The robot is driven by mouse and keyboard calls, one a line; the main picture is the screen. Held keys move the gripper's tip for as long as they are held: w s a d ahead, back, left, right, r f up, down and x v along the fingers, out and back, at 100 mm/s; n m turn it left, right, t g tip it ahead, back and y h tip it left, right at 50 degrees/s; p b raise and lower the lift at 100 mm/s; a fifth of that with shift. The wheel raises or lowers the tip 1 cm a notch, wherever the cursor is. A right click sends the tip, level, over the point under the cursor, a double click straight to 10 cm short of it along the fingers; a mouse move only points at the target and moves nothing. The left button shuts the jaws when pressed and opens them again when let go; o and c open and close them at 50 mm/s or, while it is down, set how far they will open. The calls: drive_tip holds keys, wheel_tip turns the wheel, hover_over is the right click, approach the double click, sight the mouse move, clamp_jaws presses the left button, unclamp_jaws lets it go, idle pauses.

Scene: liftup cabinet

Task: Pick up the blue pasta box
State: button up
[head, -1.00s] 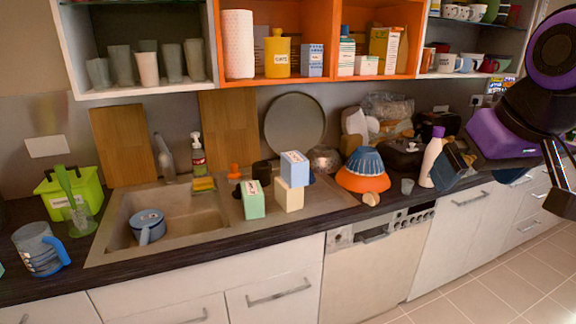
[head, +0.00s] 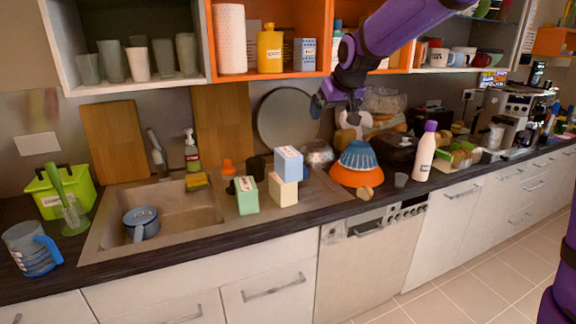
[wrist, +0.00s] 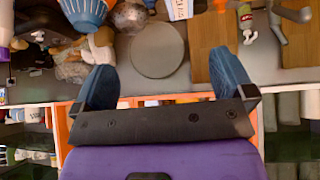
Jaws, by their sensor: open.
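Another small blue box (head: 305,53) stands in the orange shelf above; the labels are too small to tell which is pasta. My gripper (head: 337,108) is raised in front of the wall, above and right of the stacked boxes and apart from them. In the wrist view my gripper (wrist: 165,82) has its two blue fingers spread wide with nothing between them. A pale labelled box (wrist: 179,9) shows at that view's top edge.
A green box (head: 246,195) stands left of the stack. An orange bowl (head: 357,178) with a blue bowl on it stands to the right. A round grey board (head: 285,118) leans behind. The orange shelf (head: 270,78) overhangs the counter.

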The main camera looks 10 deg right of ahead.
drive_tip(key=w+a+f, duration=0.3)
drive_tip(key=w+f, duration=0.3)
drive_tip(key=w, duration=0.3)
drive_tip(key=y, duration=0.1)
approach(288, 152)
drive_tip(key=shift+n+t, duration=0.4)
drive_tip(key=shift+s+f+x, duration=0.1)
drive_tip(key=shift+x, duration=2.55)
drive_tip(key=shift+s+f+x, duration=0.1)
drive_tip(key=shift+s+x, duration=0.05)
drive_tip(key=shift+x, duration=2.45)
drive_tip(key=shift+d, duration=0.1)
drive_tip(key=c, duration=1.3)
drive_tip(key=shift+r, duration=0.1)
